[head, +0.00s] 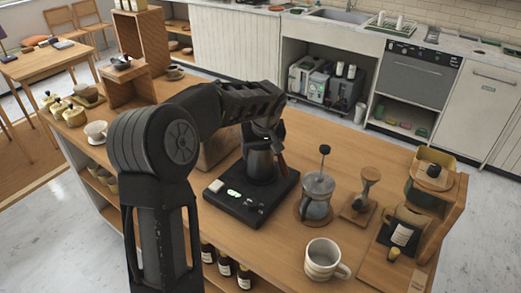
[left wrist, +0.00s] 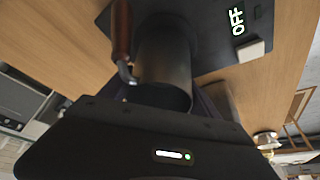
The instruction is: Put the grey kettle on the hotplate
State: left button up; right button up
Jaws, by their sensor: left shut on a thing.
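The grey kettle (head: 259,165), dark with a brown wooden handle, is upright over the back part of the black hotplate (head: 234,207). Its base looks to be at the plate's surface, but I cannot tell whether it touches. My left gripper (head: 268,131) is shut on the kettle near its top, and my arm hides part of it. In the left wrist view the kettle (left wrist: 166,60) and its handle show against the hotplate (left wrist: 210,30), whose display reads OFF. My right gripper is not in view.
A glass French press (head: 317,196) stands close to the right of the hotplate, with a wooden stand (head: 359,205) beyond it. A striped mug (head: 325,261) is near the front edge. A wooden rack (head: 447,205) fills the right end. Bottles (head: 225,264) sit below the counter.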

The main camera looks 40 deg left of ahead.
pick_arm(q)
jog(key=o, duration=1.9)
jog(key=shift+f, duration=0.1)
jog(key=shift+o, duration=0.2)
jog(key=b+v, duration=0.1)
jog(key=v, duration=1.1)
jog(key=shift+b, duration=0.3)
